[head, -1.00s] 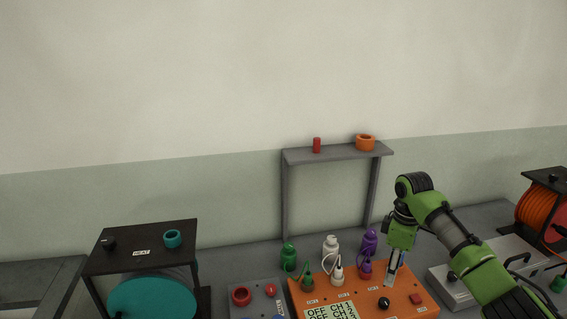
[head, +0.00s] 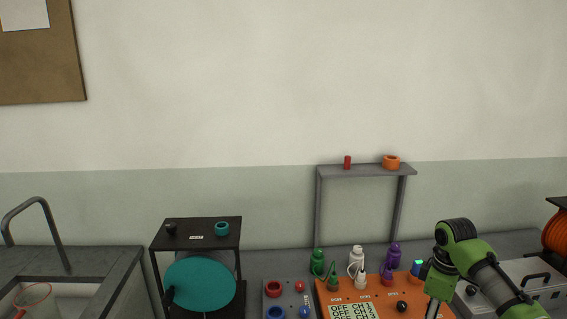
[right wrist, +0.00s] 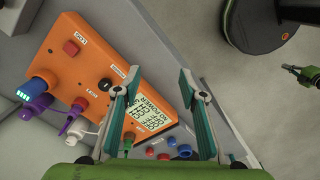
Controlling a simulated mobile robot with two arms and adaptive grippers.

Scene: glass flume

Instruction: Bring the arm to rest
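My right arm's gripper (head: 433,306) is low at the right in the head view, over the right part of the orange box (head: 385,312). The right wrist view shows the gripper (right wrist: 153,85) with its two teal-padded fingers spread wide and nothing between them. The orange box (right wrist: 92,72) lies below and beyond the fingers, with its display partly behind one. A blue plug with lit green-blue lights (right wrist: 38,89) sits at the box's edge, apart from the fingers; it also shows in the head view (head: 417,267).
A teal reel (head: 200,284) in a black frame and a sink (head: 75,288) are at left. A grey case (head: 530,280) is right.

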